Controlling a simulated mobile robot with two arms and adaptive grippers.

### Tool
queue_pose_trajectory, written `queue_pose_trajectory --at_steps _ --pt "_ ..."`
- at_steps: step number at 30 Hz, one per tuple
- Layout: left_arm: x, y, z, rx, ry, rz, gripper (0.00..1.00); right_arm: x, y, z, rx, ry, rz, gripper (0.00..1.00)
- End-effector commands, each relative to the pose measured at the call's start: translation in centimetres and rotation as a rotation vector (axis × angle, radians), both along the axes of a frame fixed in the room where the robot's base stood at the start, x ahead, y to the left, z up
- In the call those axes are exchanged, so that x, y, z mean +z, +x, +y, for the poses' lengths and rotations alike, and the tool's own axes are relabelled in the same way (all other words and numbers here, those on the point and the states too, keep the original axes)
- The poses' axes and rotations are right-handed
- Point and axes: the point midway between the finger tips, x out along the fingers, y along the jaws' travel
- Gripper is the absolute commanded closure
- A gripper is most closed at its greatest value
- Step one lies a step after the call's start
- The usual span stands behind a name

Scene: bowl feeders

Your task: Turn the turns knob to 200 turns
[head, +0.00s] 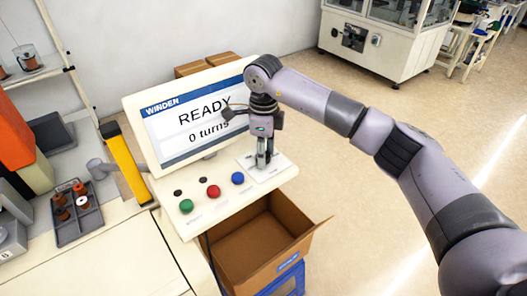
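The winder's screen (170,118) reads "WINDER", "READY" and "0 turns". Below it is a pale control panel (222,208) with a green button (187,206), a red button (213,191) and a blue button (237,178). My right gripper (262,163) points down at the right end of the panel, over a light label plate. Its fingers look close together. The turns knob cannot be made out; the gripper covers that spot, and I cannot tell whether the fingers hold it. My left gripper is not in view.
An open cardboard box (262,242) stands below the panel on a blue crate (285,281). At left are a grey tray (80,225) with copper spools and a yellow bar (125,165). A white machine (375,45) stands at the back; the floor at right is clear.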

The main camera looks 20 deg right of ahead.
Motion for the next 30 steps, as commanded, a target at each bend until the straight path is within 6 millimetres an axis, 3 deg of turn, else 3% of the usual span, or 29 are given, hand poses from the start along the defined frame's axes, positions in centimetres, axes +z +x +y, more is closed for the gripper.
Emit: queue_pose_trajectory --at_steps 14,23,30 --pt "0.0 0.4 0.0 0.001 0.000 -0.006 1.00 0.1 0.0 0.0 0.000 0.000 -0.001 0.95" --pt "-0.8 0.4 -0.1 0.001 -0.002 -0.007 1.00 -0.1 0.1 0.0 0.039 0.000 -0.002 0.96" --pt "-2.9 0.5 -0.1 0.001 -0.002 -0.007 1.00 -0.3 0.1 -0.1 0.176 -0.002 -0.004 0.96"
